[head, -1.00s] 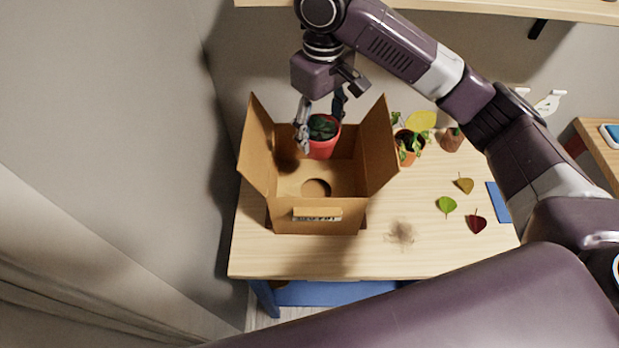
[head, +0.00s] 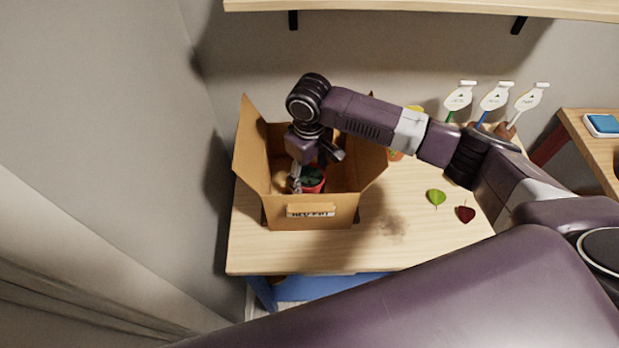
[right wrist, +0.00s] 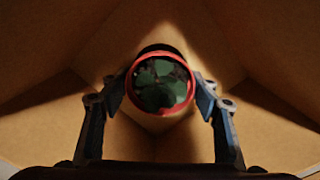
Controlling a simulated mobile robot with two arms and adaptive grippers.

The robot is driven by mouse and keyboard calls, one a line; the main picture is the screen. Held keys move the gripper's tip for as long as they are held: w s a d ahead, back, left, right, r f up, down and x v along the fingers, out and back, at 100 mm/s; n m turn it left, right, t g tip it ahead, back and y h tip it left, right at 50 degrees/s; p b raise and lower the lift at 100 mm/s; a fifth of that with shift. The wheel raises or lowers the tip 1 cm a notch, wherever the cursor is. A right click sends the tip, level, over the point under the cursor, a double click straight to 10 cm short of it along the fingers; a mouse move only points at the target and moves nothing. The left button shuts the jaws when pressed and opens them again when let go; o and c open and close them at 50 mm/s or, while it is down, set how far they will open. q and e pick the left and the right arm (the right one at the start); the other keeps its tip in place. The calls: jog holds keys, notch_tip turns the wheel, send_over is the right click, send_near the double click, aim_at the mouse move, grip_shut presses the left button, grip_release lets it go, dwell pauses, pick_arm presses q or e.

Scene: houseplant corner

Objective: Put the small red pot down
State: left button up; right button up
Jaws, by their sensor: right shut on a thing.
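The small red pot (head: 313,187) holds a dark green plant and is inside the open cardboard box (head: 312,220) in the head view. My right gripper (head: 309,178) reaches down into the box and is shut on the pot. In the right wrist view the pot's red rim (right wrist: 161,112) is between the two fingers of my right gripper (right wrist: 162,95), with box walls around it. Whether the pot's bottom touches the box floor is hidden. My left gripper is not in view.
The box stands on a wooden table (head: 300,258) with its flaps up. White plant labels (head: 495,98) stand at the back. A shelf (head: 420,8) runs above.

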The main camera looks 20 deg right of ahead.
aim_at(310, 179)
notch_tip(310, 179, down, 2)
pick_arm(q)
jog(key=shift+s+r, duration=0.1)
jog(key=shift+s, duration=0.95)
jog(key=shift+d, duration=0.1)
pick_arm(e)
jog(key=shift+f, duration=0.15)
jog(key=shift+f, duration=0.25)
jog(key=shift+s+f, duration=0.2)
jog(key=shift+f, duration=0.05)
jog(key=o, duration=1.4)
jog(key=shift+w+f, duration=0.1)
jog(key=shift+f, duration=0.1)
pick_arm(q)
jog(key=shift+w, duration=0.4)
pick_arm(e)
jog(key=shift+o, duration=0.2)
